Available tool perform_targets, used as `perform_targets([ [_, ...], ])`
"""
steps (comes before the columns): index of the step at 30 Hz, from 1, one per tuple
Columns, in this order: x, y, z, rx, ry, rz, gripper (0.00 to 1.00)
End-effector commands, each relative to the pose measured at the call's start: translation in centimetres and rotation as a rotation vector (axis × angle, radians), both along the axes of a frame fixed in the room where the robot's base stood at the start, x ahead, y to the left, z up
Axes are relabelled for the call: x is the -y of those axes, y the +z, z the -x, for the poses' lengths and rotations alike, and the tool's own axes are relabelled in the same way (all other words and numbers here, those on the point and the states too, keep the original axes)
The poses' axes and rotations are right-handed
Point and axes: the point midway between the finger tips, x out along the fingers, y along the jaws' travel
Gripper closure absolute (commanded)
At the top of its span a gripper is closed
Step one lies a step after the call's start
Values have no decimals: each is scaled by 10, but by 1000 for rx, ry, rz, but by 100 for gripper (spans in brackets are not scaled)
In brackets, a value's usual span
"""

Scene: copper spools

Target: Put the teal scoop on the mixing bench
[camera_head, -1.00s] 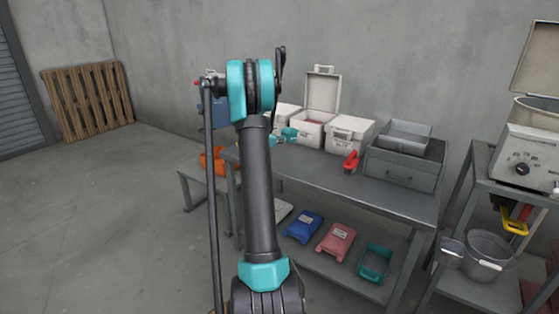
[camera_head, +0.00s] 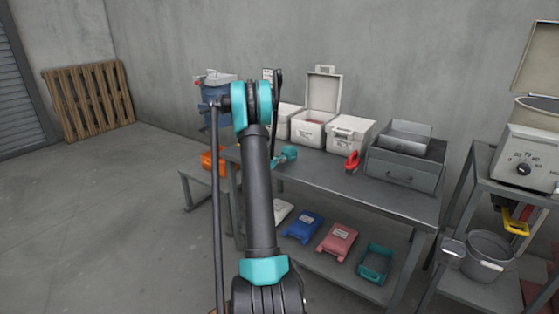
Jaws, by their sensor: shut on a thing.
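The teal scoop (camera_head: 288,153) shows just right of my upper arm, in front of the white boxes and over the left end of the grey bench (camera_head: 385,197). My gripper (camera_head: 276,158) is mostly hidden behind my arm. It is shut on the scoop, near the scoop's left end. I cannot tell whether the scoop touches the bench top or hangs just above it.
A red scoop (camera_head: 352,161), white boxes (camera_head: 349,135) and a grey drawer unit (camera_head: 402,170) stand on the bench. Blue (camera_head: 303,227), pink (camera_head: 337,241) and teal (camera_head: 375,263) items lie on its lower shelf. A scale (camera_head: 525,155) stands on the right-hand stand. The bench's middle front is clear.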

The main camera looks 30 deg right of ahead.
Motion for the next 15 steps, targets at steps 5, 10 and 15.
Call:
perform_targets([
  [5, 0, -2, 0, 0, 0, 0, 78],
  [10, 0, -2, 0, 0, 0, 0, 62],
  [15, 0, -2, 0, 0, 0, 0, 62],
])
